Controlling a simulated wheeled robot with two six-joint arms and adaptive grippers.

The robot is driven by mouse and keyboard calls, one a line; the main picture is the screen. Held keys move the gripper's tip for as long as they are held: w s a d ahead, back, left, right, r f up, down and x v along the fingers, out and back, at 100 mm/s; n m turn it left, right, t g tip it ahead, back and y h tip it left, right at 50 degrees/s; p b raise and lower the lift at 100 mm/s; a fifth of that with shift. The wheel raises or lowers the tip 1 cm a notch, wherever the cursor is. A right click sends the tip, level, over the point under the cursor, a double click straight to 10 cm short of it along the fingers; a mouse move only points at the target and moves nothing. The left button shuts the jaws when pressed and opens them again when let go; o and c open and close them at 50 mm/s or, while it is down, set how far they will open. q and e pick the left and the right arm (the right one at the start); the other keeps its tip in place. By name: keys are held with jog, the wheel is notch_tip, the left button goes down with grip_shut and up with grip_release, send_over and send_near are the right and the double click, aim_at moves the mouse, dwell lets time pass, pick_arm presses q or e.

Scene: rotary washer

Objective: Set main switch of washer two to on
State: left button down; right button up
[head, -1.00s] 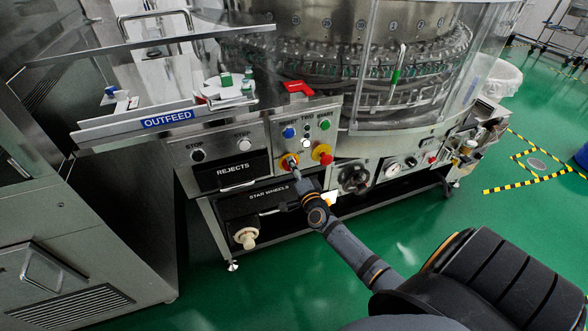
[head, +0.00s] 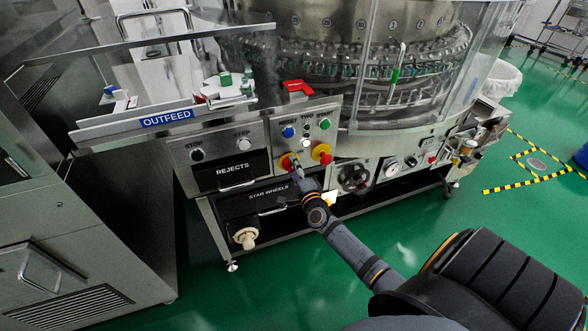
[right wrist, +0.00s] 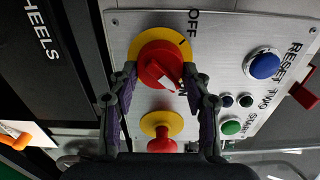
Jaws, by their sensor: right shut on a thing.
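The main switch (right wrist: 160,62) is a red rotary knob on a yellow round plate, on the washer's steel control panel. In the right wrist view OFF is printed at its upper right, and an ON label shows partly behind the right finger. A white mark on the knob sits at its lower right, on the side of the ON label. My right gripper (right wrist: 160,76) is shut on the knob, one finger on each side. In the head view the right gripper (head: 294,164) covers part of the switch. My left gripper is not in view.
A red emergency button (head: 325,158) on yellow stands close to the right of the switch. Blue (head: 289,132), white and green (head: 324,124) buttons are above. The REJECTS panel (head: 232,170) is to the left; a black knob (head: 353,177) is lower right.

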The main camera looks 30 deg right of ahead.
jog(key=o, duration=1.1)
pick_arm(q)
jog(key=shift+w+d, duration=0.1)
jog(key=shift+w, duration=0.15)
pick_arm(e)
jog(key=shift+o, duration=0.2)
jog(key=v, duration=1.2)
